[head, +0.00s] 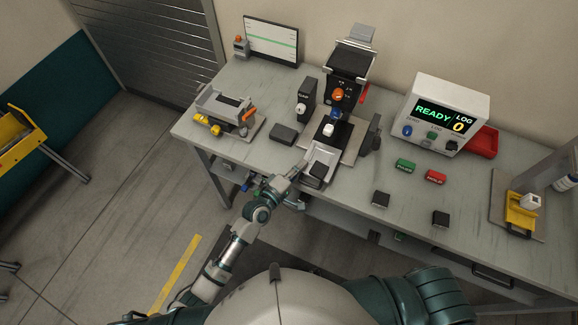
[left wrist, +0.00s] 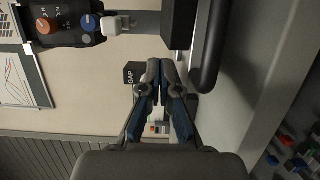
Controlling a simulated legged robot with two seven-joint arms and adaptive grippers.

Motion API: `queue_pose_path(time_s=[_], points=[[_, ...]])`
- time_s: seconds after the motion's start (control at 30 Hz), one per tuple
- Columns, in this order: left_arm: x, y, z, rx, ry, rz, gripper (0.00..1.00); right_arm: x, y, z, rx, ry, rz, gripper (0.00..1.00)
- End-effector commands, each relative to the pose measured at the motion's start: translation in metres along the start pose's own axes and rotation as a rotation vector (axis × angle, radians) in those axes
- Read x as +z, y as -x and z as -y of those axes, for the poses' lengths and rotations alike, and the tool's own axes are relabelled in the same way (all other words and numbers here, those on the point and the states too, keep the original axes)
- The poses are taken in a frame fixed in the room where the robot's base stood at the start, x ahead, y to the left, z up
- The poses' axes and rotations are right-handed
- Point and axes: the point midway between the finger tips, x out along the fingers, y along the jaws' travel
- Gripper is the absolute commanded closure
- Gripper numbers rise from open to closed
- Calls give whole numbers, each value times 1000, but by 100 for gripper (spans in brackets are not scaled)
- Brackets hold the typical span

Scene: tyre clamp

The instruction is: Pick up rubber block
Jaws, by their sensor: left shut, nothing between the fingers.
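Several small black blocks are in the head view, and I cannot tell for certain which is the rubber block. Two more, a left one (head: 381,199) and a right one (head: 440,219), lie on the table's front part. My left gripper (head: 298,167) is beside the tray's left side, near the block in it. In the left wrist view its fingers (left wrist: 161,73) are together and empty. A black block (left wrist: 179,24) shows above the fingertips there. My right gripper is out of view.
The clamp fixture (head: 348,72) stands behind the tray, with a dark GAP box (head: 306,99) to its left. A flat dark box (head: 283,133) lies nearby. Green (head: 405,166) and red (head: 435,177) blocks lie before the READY display (head: 446,113). The table's front right has free room.

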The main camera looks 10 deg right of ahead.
Motion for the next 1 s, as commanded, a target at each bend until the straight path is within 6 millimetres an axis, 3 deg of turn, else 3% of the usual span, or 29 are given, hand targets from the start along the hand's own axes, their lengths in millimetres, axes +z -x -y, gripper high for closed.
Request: queue_pose_path(time_s=[0.13, 0.57, 0.8, 1.0], points=[[10, -3, 0, 0, 2, -1, 100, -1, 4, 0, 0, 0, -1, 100], [14, -4, 1, -1, 0, -1, 100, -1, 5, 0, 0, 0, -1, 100], [46, -12, -1, -1, 3, 0, 100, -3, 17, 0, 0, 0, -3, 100], [50, -13, 1, -2, -1, -1, 100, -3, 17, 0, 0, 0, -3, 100]])
